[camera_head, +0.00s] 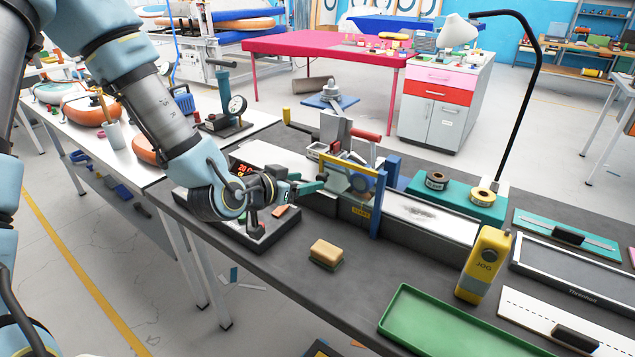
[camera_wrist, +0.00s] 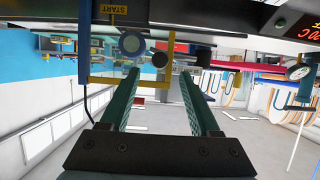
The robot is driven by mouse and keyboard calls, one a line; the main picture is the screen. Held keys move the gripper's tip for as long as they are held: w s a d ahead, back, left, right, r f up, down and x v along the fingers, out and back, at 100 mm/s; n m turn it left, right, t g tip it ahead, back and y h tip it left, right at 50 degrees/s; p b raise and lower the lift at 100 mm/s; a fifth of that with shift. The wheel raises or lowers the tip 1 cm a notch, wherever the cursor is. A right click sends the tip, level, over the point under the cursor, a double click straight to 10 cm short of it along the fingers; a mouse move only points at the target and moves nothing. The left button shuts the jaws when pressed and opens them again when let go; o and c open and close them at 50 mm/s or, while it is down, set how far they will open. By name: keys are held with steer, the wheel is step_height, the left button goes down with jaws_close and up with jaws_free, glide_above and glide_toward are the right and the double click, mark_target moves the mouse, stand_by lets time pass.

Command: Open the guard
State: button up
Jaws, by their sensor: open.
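The guard (camera_head: 381,180) is a yellow-edged frame beside a blue post, standing across the press-like machine on the bench. Its yellow bars also show in the wrist view (camera_wrist: 107,81), ahead of my fingers. A round grey-blue disc (camera_wrist: 131,43) and a dark round knob (camera_wrist: 160,60) show near it. My gripper (camera_head: 318,182) is to the left of the guard, with its green fingers pointing at it. In the wrist view my gripper (camera_wrist: 160,74) is open, with nothing held between the fingers. Whether a fingertip touches the guard I cannot tell.
A black control box with a red display (camera_head: 243,168) lies beneath my wrist. A tan block (camera_head: 326,252), a yellow JOG pendant (camera_head: 483,263) and a green tray (camera_head: 440,325) are on the bench. A red-handled lever (camera_head: 366,135) rises behind the guard.

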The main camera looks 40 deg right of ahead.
mark_target(320, 178)
steer(key=shift+p+x, duration=0.8)
steer(key=shift+x, duration=2.1)
jaws_close()
